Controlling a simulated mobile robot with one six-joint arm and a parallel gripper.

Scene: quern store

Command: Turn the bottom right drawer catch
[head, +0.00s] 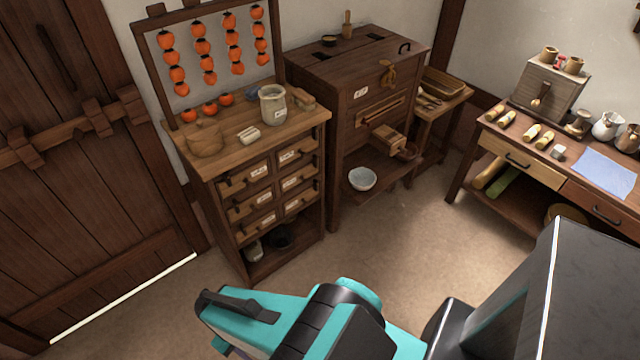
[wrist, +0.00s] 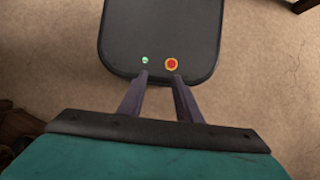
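A wooden cabinet (head: 199,192) with two columns of small labelled drawers stands left of centre in the head view. Its bottom right drawer (head: 299,202) is in the lowest row, above an open shelf, and looks closed. A small dark catch (head: 316,190) shows at that drawer's right side; how it is turned is too small to tell. My gripper (wrist: 160,75) shows in the wrist view with its two fingers apart and nothing between them. It points down over my own base, away from the cabinet. In the head view the fingers are hidden or cut off at the bottom edge.
A dark wooden chest (head: 335,75) with a white bowl (head: 362,179) stands right of the cabinet. A jar (head: 272,104) and a persimmon rack (head: 140,55) are on the cabinet top. A workbench (head: 560,185) stands at right. The floor (head: 390,235) before the cabinet is clear.

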